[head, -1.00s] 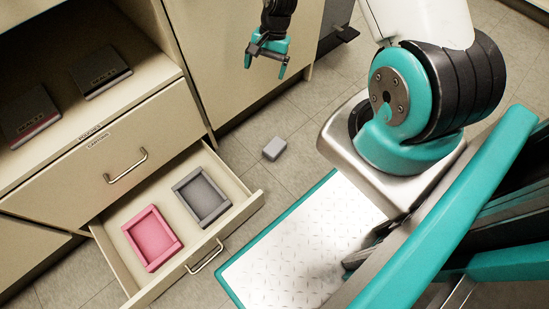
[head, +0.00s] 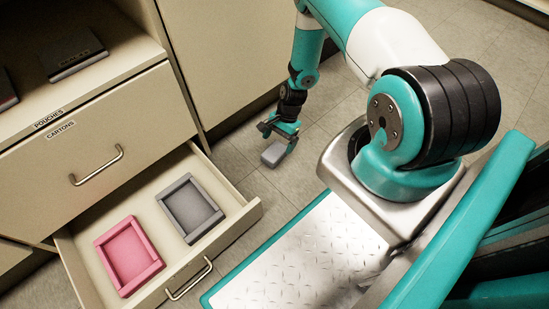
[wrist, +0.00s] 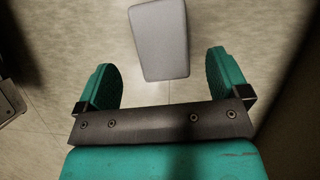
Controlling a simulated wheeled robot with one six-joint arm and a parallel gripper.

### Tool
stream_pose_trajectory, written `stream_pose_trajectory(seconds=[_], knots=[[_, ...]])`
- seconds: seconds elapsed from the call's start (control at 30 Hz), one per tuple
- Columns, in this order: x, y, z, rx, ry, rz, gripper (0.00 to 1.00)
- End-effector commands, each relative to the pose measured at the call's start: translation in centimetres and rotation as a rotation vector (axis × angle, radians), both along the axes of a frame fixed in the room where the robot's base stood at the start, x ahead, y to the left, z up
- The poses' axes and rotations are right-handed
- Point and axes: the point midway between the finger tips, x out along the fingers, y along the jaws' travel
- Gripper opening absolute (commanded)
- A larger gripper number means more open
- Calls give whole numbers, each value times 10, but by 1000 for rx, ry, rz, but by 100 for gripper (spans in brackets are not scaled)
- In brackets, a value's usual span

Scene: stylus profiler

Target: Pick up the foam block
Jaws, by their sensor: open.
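The foam block (head: 273,154) is a small grey block on the tiled floor, beside the open drawer. In the wrist view the grey block (wrist: 160,42) lies ahead of the fingertips, roughly centred between them, with its near end reaching toward the gap. My gripper (head: 279,137) is just behind and above the block in the head view, pointing down. It also shows in the wrist view (wrist: 168,78), with its two teal fingers apart and nothing between the pads. I cannot tell the exact height of the fingers above the floor.
An open drawer (head: 238,226) stands left of the block, holding a pink tray (head: 103,244) and a grey tray (head: 163,199). A cabinet (head: 225,50) rises behind my gripper. The floor (head: 296,182) right of the block is clear up to my base.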

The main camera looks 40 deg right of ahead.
Motion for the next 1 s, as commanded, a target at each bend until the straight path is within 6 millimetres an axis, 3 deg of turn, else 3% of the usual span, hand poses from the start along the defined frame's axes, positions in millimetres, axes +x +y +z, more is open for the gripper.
stream_pose_trajectory(seconds=[0.27, 0.53, 0.8, 0.87, 1.0], knots=[[0, 5, -18, -1, -1, 1, 94], [-2, 18, -54, 0, 0, 2, 94], [-2, 20, -54, -1, -1, 0, 94], [-2, 20, -54, -1, -1, 0, 82], [-2, 20, -54, -1, -1, 1, 50]])
